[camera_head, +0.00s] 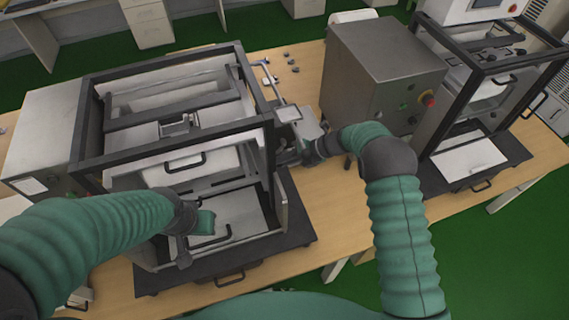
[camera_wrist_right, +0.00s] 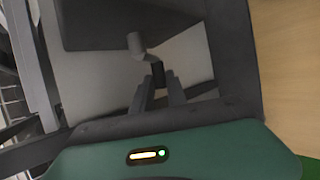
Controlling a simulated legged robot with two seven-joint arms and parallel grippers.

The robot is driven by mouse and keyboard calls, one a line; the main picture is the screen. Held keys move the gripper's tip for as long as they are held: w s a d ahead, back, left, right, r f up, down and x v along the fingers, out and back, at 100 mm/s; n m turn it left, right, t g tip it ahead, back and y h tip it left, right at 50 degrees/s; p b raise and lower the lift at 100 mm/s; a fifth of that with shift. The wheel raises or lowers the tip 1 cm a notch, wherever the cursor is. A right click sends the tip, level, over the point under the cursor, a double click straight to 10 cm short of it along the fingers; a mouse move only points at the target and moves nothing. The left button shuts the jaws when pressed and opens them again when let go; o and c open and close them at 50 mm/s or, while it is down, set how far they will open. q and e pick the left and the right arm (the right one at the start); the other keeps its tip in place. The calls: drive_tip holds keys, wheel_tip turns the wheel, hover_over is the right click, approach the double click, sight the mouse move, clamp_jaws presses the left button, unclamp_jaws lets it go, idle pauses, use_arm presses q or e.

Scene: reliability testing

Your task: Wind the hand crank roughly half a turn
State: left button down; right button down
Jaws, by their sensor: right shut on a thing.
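The hand crank shows in the right wrist view as a small grey rounded piece (camera_wrist_right: 136,44) with a dark bent arm, in front of a grey panel. My right gripper (camera_wrist_right: 158,82) is shut on the crank's end. In the head view my right gripper (camera_head: 292,157) reaches the right side of the large framed machine (camera_head: 262,122); the crank is mostly hidden there. My left gripper (camera_head: 183,250) is at the machine's front, near a dark bar handle (camera_head: 215,240). Whether its fingers are open or touch anything is unclear.
A grey control box (camera_head: 385,65) with a red knob stands right of the crank side. A second framed machine (camera_head: 480,95) stands farther right. Small dark parts (camera_head: 290,62) lie behind.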

drive_tip(key=shift+w+r, duration=0.3)
drive_tip(key=c, duration=1.5)
unclamp_jaws()
use_arm(q)
drive_tip(key=shift+w+f, duration=0.1)
drive_tip(key=shift+w, duration=0.15)
use_arm(e)
drive_tip(key=shift+o, duration=0.9)
drive_tip(key=shift+f, duration=0.3)
use_arm(q)
wheel_tip(320, 180, down, 5)
drive_tip(key=b, duration=0.5)
drive_tip(key=shift+s+d+f, duration=0.1)
drive_tip(key=shift+s+f, duration=0.05)
use_arm(e)
drive_tip(key=v, duration=1.7)
drive_tip(key=shift+f, duration=0.2)
